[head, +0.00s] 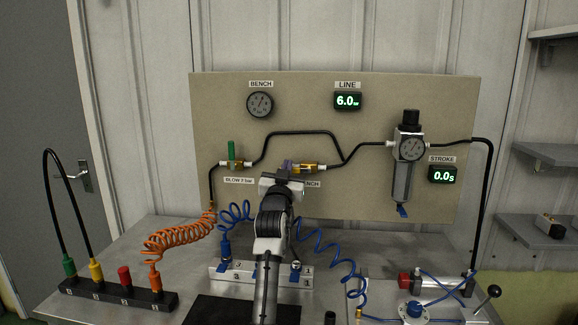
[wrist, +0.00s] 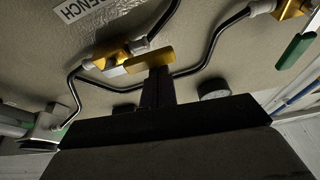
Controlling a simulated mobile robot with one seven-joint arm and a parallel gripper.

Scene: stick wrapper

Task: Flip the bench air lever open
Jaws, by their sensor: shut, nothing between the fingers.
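The bench air valve (head: 308,167) is a brass fitting in the line on the panel, above the partly hidden BENCH label (head: 313,184). In the wrist view its brass body (wrist: 112,53) shows beside a yellow lever bar (wrist: 150,61). The bar lies roughly along the valve body, not across it. My gripper (head: 286,172) is at the left end of this valve and hides part of it. In the wrist view my gripper's shut fingers (wrist: 156,84) end right at the bar with nothing held. I cannot tell whether they touch it.
The blow valve's green lever (head: 231,152) stands upright to the left. The BENCH gauge (head: 260,104) is above; its reading is too small to tell. The regulator (head: 403,170) is to the right. Coiled orange (head: 178,238) and blue (head: 330,255) hoses hang beside my arm.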

